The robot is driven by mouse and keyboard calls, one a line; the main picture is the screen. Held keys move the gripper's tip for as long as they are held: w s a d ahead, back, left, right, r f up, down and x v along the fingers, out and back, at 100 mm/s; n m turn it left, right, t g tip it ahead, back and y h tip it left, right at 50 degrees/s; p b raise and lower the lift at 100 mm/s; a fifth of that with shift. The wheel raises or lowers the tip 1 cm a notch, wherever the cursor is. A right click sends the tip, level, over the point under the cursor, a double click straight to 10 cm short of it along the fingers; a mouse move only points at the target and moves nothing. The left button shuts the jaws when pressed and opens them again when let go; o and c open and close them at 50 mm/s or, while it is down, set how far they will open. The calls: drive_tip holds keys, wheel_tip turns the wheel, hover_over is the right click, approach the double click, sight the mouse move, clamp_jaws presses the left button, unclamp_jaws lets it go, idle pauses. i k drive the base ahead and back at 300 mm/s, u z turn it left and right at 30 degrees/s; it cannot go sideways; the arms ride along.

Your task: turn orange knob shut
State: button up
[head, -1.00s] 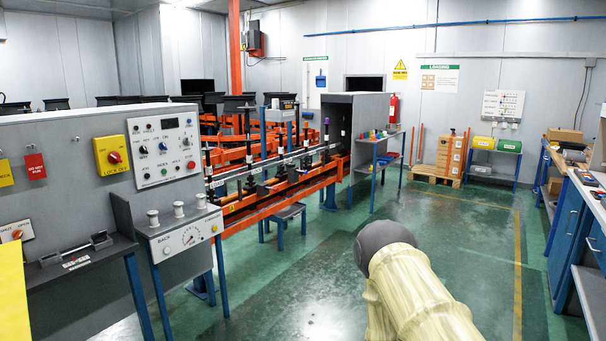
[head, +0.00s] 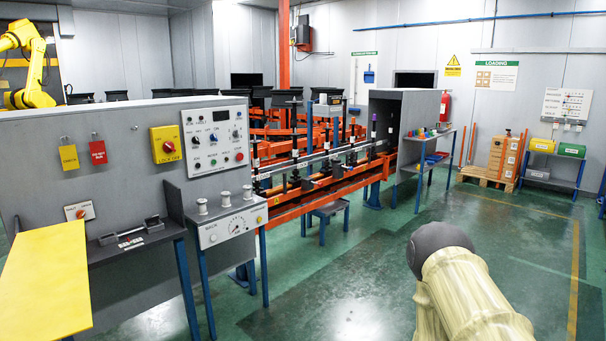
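A small orange knob (head: 80,212) sits on a white plate at the left of the grey machine panel (head: 120,195), above a dark shelf. It is small, and I cannot tell which way its pointer is set. A red rotary knob on a yellow lock-off box (head: 167,145) is higher up and to the right on the same panel. A pale link of my arm with a dark grey rounded end shows at the lower right, far from the orange knob. My gripper is not in view.
A yellow board (head: 45,285) stands out at the lower left, in front of the panel. The dark shelf (head: 130,242) with a small fixture juts out below the knob. The green floor (head: 330,290) in the middle is clear.

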sight(81, 214)
drive_tip(key=u, duration=0.3)
drive_tip(key=i, duration=1.7)
drive_tip(key=u, duration=2.05)
